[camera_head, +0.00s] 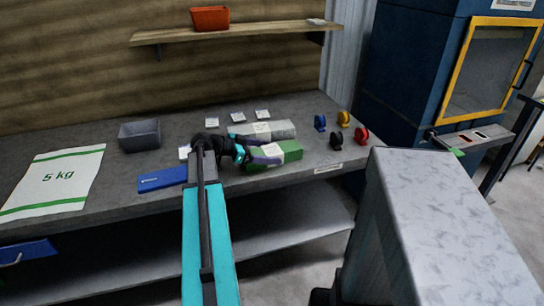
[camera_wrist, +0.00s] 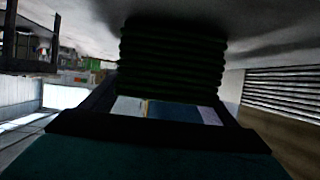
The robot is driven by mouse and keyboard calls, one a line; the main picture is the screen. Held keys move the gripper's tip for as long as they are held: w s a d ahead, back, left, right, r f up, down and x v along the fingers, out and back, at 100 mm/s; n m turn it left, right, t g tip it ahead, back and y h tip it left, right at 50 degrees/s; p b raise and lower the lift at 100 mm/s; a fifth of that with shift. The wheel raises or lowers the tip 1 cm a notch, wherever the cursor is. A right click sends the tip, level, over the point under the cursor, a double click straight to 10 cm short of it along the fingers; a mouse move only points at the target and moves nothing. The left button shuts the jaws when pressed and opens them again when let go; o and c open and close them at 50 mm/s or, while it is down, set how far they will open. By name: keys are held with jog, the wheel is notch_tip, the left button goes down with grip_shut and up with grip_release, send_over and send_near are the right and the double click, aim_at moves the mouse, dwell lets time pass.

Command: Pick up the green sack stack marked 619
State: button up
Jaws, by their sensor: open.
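The green sack stack (camera_head: 290,153) lies on the workbench, right of the middle, with a pale label near its left end. The number on it is too small to read. My gripper (camera_head: 262,149) is open at the left end of this stack; one finger overlaps its near left part, and the other reaches toward the gap behind it. In the wrist view a dark green layered block (camera_wrist: 172,60), which looks like this stack, is close in front of my gripper. I cannot tell whether the fingers touch it.
A grey-white stack (camera_head: 282,129) lies just behind the green one. The workbench (camera_head: 100,205) also holds a grey bin (camera_head: 140,135), a blue stack (camera_head: 162,179), a flat 5 kg sack (camera_head: 55,180), and several coloured rolls (camera_head: 361,134) at the right. A shelf (camera_head: 235,33) hangs above.

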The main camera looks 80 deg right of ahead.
aim_at(267, 151)
jog(key=c, duration=1.4)
jog(key=shift+r, duration=0.15)
jog(key=shift+r, duration=1.5)
jog(key=shift+a+r, duration=0.15)
jog(key=shift+a, duration=0.1)
jog(key=a+b, duration=0.1)
jog(key=a, duration=0.3)
jog(key=s+a+b, duration=0.1)
jog(key=a+b, duration=0.1)
jog(key=a, duration=0.2)
jog(key=s+a+r+b, duration=0.1)
jog(key=a+b, duration=0.1)
jog(key=a, duration=0.2)
jog(key=shift+a, duration=0.35)
jog(key=b, duration=0.5)
jog(key=shift+s+a, duration=0.1)
jog(key=shift+a, duration=0.1)
